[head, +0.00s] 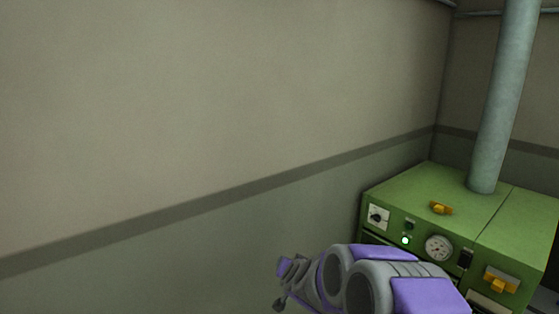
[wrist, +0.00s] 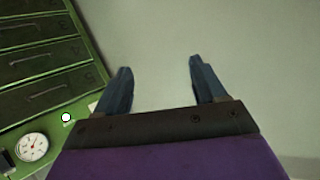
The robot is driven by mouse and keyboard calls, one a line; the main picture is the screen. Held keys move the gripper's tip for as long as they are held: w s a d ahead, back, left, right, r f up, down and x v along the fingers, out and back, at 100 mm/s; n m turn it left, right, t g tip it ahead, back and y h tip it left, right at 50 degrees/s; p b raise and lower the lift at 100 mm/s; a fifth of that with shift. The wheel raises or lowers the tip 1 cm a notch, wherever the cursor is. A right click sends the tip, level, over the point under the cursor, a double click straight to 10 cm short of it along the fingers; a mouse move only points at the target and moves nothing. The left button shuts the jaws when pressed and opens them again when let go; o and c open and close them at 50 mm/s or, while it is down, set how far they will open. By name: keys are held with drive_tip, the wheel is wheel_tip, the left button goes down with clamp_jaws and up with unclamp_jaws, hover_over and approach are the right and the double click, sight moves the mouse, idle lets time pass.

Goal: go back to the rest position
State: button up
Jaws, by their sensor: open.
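My gripper (wrist: 158,88) shows in the wrist view with its two dark blue fingers spread apart and nothing between them. A plain pale surface lies behind the fingers. In the head view my grey and purple arm reaches in from the lower right, and its end (head: 284,283) is at the lower middle, in front of the wall and left of the green machine. No cork stopper shows in either view.
A green machine (head: 420,196) with a gauge, a lit green lamp, yellow parts and a thick pipe (head: 503,95) stands at the right. A bare wall (head: 200,100) spans the left and middle.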

drive_tip(key=s+a+n+g+y+b, duration=0.3)
drive_tip(key=s, duration=0.8)
drive_tip(key=s+d+f+g+h+b, duration=0.1)
drive_tip(key=s+d+f+g+b, duration=0.1)
drive_tip(key=s, duration=1.1)
drive_tip(key=s+d+f+g+h+b, duration=0.1)
drive_tip(key=s+d+g, duration=0.3)
drive_tip(key=s, duration=0.8)
drive_tip(key=s+d+f+n+g+h+b, duration=0.1)
drive_tip(key=s+d+f+g+b, duration=0.2)
drive_tip(key=s+d, duration=0.4)
drive_tip(key=s+g, duration=0.1)
drive_tip(key=s, duration=0.5)
drive_tip(key=shift+s+f+h+b, duration=0.3)
drive_tip(key=shift+f+h+b, duration=0.05)
drive_tip(key=shift+f+h, duration=0.05)
